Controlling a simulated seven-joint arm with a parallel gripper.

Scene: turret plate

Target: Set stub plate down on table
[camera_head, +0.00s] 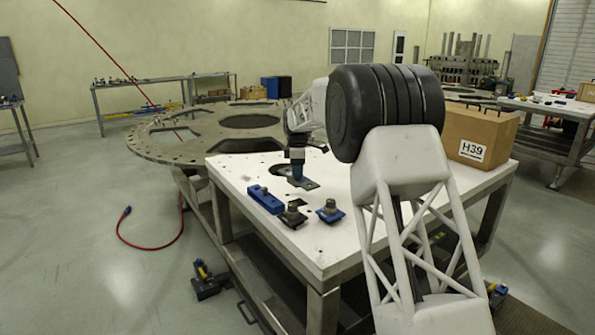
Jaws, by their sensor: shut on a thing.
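The fingertips are small in this view. The plate looks level and close to the table top; I cannot tell whether it touches.
A blue block (265,199), a dark knobbed piece (292,216) and a blue-based knobbed piece (330,211) stand in front of the plate. A cardboard box marked H39 (479,136) sits at the right. A large perforated ring plate (165,145) lies behind left.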

